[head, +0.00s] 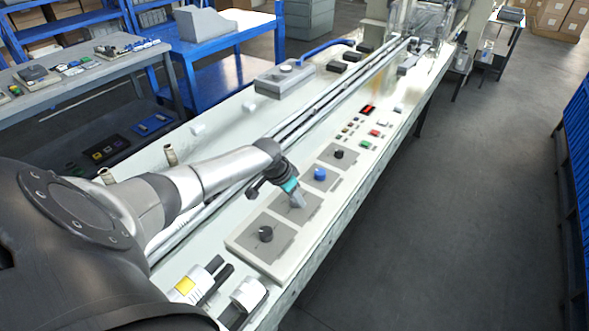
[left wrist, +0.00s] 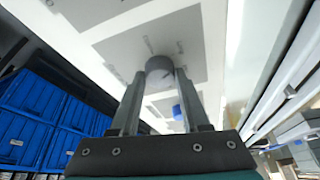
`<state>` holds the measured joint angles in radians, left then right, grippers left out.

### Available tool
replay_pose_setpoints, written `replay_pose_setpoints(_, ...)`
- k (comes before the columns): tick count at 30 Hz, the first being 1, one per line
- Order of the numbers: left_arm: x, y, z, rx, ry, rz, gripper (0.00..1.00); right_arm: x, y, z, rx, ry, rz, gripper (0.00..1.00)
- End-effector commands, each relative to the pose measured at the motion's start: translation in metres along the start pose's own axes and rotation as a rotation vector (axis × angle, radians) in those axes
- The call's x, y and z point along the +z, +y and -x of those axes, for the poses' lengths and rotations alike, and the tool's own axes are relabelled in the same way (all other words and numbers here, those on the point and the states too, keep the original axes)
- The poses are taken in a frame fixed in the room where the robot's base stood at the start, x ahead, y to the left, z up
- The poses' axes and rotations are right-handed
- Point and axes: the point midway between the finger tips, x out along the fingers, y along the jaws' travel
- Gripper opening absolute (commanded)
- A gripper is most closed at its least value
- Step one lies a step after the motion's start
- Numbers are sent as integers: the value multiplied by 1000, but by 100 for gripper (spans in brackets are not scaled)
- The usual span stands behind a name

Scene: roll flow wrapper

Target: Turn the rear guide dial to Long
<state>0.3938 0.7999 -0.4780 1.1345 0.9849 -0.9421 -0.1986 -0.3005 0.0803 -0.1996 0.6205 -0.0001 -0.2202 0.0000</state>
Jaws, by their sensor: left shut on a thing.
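My left gripper (head: 297,201) reaches down over the second plate from the front of the light control panel (head: 240,245). In the left wrist view its two fingers (left wrist: 155,95) stand on either side of a grey round dial (left wrist: 159,68) and are shut on it. The dial sits on a grey plate with small marks, too small to read. In the head view the gripper hides this dial. Other dials on the panel are a black one (head: 265,233) nearer, a blue one (head: 320,174) and another black one (head: 339,154) farther off. I cannot read which is labelled rear guide.
Small coloured buttons (head: 375,132) lie beyond the dials. White and black parts (head: 247,294) stand at the near end. Long metal rails (head: 330,100) run along the panel's left side. Blue workbenches (head: 225,42) stand at the left; the floor at right is clear.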

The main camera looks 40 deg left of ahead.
Motion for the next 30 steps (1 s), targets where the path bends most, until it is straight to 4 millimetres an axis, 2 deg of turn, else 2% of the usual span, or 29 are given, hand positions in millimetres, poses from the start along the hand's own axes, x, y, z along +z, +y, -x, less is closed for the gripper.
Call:
replay_pose_setpoints(7, 1, 0, 0, 0, -3, 0, 0, 0, 0, 0, -1, 0, 0, 100)
replay_pose_setpoints(8, 1, 0, 0, 0, -3, 0, 47, 0, 0, 0, -1, 0, 0, 100)
replay_pose_setpoints(15, 0, 0, 0, 0, -2, 0, 74, 0, 0, 0, -1, 1, 0, 100)
replay_pose_setpoints(25, 0, 0, 2, -1, -1, 1, 76, -1, -1, 1, -1, 1, 0, 100)
replay_pose_setpoints(30, 0, -1, 18, -2, 0, -1, 76, -1, 0, 8, -1, 1, 0, 100)
